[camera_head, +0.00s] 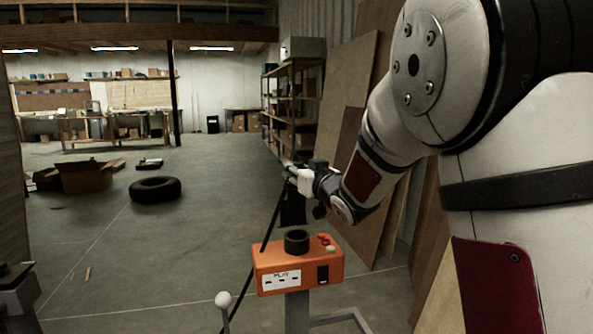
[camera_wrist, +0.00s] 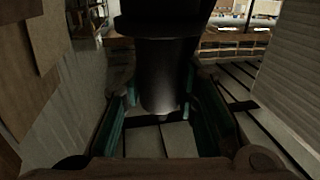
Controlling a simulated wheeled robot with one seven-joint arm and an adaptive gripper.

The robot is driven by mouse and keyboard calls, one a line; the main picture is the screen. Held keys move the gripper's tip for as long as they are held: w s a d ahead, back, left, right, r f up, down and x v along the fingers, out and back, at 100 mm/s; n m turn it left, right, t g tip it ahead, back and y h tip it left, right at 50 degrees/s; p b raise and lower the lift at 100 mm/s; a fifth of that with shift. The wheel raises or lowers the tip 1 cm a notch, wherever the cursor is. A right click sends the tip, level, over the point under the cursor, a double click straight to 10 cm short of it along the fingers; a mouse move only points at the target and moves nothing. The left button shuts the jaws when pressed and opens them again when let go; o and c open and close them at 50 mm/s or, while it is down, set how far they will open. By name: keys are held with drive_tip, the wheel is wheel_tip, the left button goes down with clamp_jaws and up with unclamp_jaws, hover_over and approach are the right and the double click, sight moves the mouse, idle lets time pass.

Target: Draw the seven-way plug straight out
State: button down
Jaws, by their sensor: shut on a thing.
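A black cylindrical plug (camera_wrist: 162,75) with a wider collar fills the middle of the wrist view. The teal-lined fingers of my gripper (camera_wrist: 160,92) are shut on it from both sides. In the head view my gripper (camera_head: 298,176) is above an orange box (camera_head: 262,258), where a dark shape (camera_head: 293,209) hangs below it. A black round collar (camera_head: 296,241) stands on top of the box. The dark shape is seen against the floor, with a visible gap above the collar. A black cable (camera_head: 272,222) slants from near my gripper down to the lower left.
The orange box has a white label, a black switch and small buttons, and stands on a grey post (camera_head: 297,310). A white-knobbed lever (camera_head: 223,300) is at the front left. Wood panels (camera_head: 330,130) lean at right. A tire (camera_head: 155,189) lies on open floor.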

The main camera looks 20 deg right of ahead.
drive_tip(key=shift+f+b, duration=2.25)
drive_tip(key=shift+f, duration=0.25)
drive_tip(key=shift+r+p, duration=1.2)
drive_tip(key=shift+r, duration=0.85)
drive_tip(key=shift+s, duration=0.1)
